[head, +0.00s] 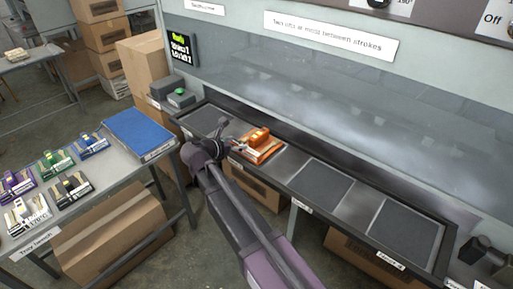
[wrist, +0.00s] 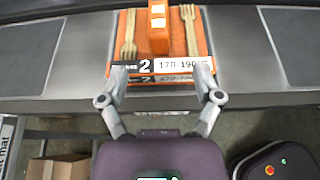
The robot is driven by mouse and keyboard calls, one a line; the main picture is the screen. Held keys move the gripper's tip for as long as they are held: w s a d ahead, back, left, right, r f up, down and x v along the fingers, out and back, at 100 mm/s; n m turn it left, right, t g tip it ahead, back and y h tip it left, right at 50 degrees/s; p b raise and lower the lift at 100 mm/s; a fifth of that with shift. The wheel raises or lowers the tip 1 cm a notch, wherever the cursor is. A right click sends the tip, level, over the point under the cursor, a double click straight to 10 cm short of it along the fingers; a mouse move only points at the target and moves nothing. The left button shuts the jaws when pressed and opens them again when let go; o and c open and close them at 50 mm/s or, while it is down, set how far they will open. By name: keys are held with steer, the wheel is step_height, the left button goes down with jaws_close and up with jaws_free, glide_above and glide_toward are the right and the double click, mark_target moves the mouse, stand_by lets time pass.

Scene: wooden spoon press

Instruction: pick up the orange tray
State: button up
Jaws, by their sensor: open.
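The orange tray (head: 265,153) lies on the press's metal ledge. In the wrist view the orange tray (wrist: 204,42) carries an upright orange block (wrist: 158,30) between two pale wooden forks. Its front label reads "2" and "170-190". My gripper (wrist: 162,76) is open, with its two fingertips spread at the tray's front edge, one near each end of the label. I cannot tell whether they touch it. In the head view my gripper (head: 228,147) is at the tray's left side, partly hidden by my arm.
The ledge holds dark square pads (head: 322,185) on both sides of the tray. A tray bench (head: 110,188) at left bears several coloured trays and a blue stack (head: 138,132). Cardboard boxes (head: 110,232) stand below. The press's grey wall (head: 330,90) rises behind the ledge.

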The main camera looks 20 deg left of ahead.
mark_target(252, 139)
steer(key=shift+b+x, duration=0.75)
steer(key=shift+x, duration=1.85)
steer(key=shift+b+x, duration=0.95)
steer(key=shift+x, duration=1.65)
jaws_close()
